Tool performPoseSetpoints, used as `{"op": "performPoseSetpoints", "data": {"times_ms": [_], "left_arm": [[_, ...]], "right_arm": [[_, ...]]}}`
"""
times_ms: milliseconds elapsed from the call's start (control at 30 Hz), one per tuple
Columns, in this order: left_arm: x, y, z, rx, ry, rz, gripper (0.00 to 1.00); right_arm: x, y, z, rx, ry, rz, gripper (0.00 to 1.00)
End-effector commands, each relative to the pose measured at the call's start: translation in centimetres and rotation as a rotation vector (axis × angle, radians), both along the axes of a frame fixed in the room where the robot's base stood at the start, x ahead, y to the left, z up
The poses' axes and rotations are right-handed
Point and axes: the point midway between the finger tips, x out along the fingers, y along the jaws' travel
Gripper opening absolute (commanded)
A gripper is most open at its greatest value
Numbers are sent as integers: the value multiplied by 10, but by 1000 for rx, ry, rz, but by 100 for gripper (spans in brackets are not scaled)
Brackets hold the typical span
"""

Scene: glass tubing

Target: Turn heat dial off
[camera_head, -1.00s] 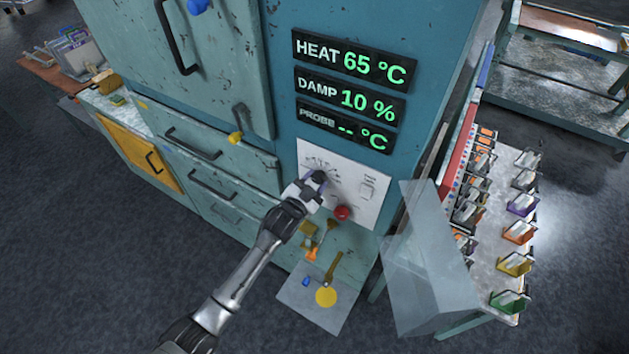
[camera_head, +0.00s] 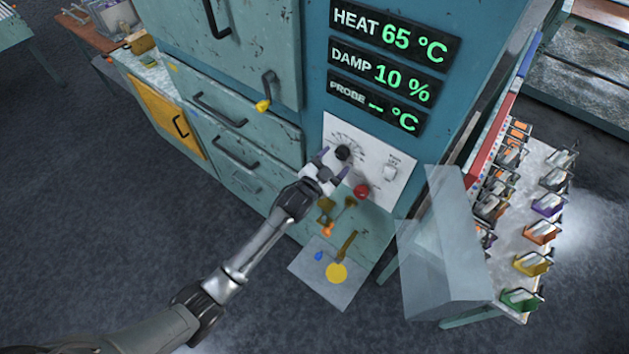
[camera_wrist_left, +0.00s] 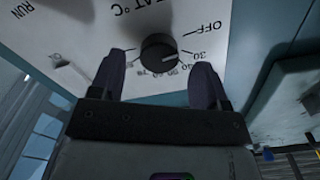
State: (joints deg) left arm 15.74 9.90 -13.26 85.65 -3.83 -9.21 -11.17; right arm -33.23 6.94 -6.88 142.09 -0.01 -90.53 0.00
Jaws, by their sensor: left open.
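The heat dial (camera_head: 343,153) is a round black knob on the white control panel (camera_head: 372,195) of the teal cabinet. The left wrist view shows the dial (camera_wrist_left: 158,52) upside down, with an OFF mark and a printed number scale beside it. My left gripper (camera_head: 333,164) is open in front of the dial. In the wrist view its dark fingers (camera_wrist_left: 157,72) stand on either side of the knob with gaps and do not grip it. The HEAT display (camera_head: 388,34) reads 65 °C. My right gripper is not in view.
A red button (camera_head: 361,191) and a pale switch (camera_head: 389,171) are on the same panel. Below are a grey plate (camera_head: 320,288) with a yellow disc and small tools. A clear glass-like panel (camera_head: 440,250) juts out to the right, before a rack table.

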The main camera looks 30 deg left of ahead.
Motion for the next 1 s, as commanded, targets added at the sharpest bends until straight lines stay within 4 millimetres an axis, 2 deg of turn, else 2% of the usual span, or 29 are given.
{"op": "performPoseSetpoints", "data": {"times_ms": [300,500,700,1000], "left_arm": [[-62,10,-2,0,1,0,69],[-92,16,-2,-1,1,0,69],[-109,19,-1,0,0,0,69],[-113,20,0,0,0,0,69]], "right_arm": [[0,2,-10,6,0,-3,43],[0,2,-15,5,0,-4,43],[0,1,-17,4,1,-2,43],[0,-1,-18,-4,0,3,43]]}}
